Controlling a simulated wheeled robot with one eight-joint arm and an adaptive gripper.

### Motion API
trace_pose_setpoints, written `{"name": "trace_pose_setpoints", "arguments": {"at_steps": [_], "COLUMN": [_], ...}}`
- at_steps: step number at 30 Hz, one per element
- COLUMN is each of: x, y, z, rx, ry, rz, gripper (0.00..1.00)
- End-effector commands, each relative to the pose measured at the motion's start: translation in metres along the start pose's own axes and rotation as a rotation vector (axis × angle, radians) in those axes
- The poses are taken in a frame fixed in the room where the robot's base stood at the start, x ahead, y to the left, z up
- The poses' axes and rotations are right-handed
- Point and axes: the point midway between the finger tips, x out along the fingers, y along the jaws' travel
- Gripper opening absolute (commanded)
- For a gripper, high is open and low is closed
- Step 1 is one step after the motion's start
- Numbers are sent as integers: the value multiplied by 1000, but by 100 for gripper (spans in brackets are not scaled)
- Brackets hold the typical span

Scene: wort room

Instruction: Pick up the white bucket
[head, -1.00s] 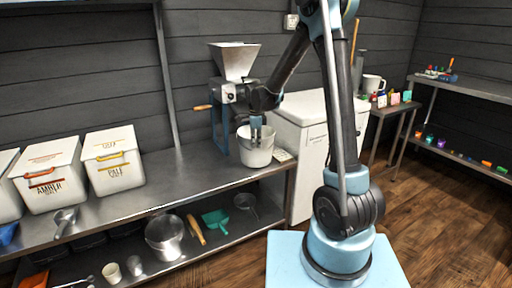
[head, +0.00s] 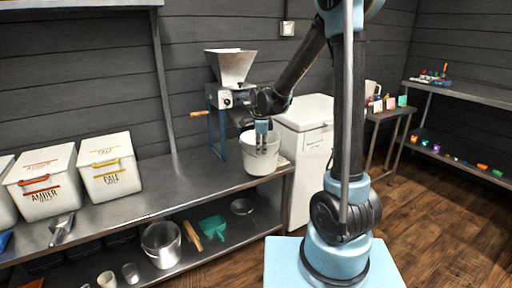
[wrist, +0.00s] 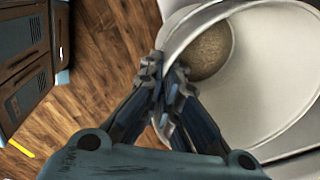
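The white bucket (head: 261,164) is at the right end of the metal bench, just right of the grain mill. My gripper (head: 262,148) points down at its near rim. In the wrist view the white bucket (wrist: 272,75) fills the right side, with brownish grain-like material at its bottom. The fingers of my gripper (wrist: 164,72) are close together there, with the bucket's wall between them. I cannot tell whether the bucket's base touches the bench.
The grain mill (head: 231,97) stands behind and left of the bucket. A white chest (head: 308,140) is close on the right. White bins (head: 108,167) stand at the bench's left. The metal bench (head: 180,182) is clear in its middle.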

Motion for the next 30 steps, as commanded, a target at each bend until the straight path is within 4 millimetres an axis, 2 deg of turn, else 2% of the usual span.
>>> {"name": "trace_pose_setpoints", "arguments": {"at_steps": [1,6,12,19,30], "x": [-1,-4,-6,-7,-7], "y": [12,45,72,87,91], "z": [-7,-26,-42,-51,-52], "rx": [1,1,1,0,0], "ry": [0,0,0,0,0], "rz": [0,0,0,0,0], "gripper": [0,0,0,0,0]}}
